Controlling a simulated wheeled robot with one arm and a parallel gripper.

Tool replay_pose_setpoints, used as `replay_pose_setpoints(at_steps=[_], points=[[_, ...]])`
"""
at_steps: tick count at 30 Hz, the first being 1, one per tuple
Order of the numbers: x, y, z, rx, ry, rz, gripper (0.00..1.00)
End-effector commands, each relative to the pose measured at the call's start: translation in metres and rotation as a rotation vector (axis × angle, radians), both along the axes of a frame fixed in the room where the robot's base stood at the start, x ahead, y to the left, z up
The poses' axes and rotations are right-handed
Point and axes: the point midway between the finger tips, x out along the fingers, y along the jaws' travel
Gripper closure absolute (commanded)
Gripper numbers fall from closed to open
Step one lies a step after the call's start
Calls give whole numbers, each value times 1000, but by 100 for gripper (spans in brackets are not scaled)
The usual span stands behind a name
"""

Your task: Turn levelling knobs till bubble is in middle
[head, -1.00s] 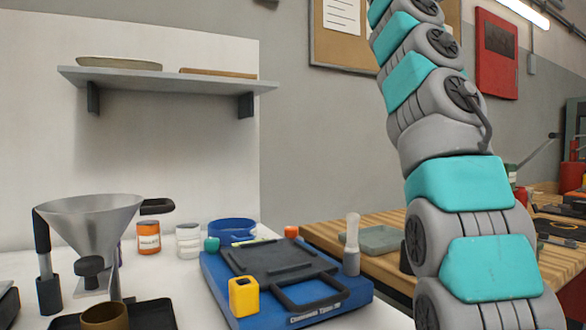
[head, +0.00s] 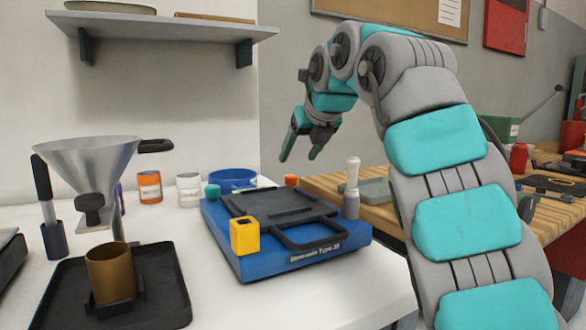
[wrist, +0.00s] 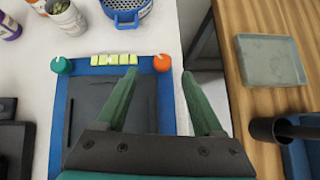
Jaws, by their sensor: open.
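A blue levelling base (head: 262,262) with a black plate on top stands on the white bench. A teal knob (head: 212,192) and an orange knob (head: 291,180) sit at its back corners, a yellow knob (head: 244,236) at its front left. In the wrist view, a yellow-green segmented vial (wrist: 113,60) lies between the teal knob (wrist: 62,66) and the orange knob (wrist: 162,63); I cannot make out the bubble. My gripper (head: 299,157) is open and empty, pointing down above the orange knob, which shows between the fingertips in the wrist view.
A white-handled tool (head: 352,180) stands at the base's right side. A blue basket (head: 232,179) and small jars (head: 189,189) stand behind it. A metal funnel (head: 88,165) and a brass cup (head: 110,275) in a black tray are at left. A wooden bench lies at right.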

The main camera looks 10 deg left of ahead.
Motion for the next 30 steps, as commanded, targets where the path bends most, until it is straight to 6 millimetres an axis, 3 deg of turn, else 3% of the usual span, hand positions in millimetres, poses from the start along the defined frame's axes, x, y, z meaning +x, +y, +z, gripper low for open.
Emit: replay_pose_setpoints(at_steps=[8, 18, 30], points=[[10, 0, -17, -14, 14, -13, 31], [42, 17, -52, -13, 14, -11, 31], [49, 20, -59, -13, 9, -13, 33]])
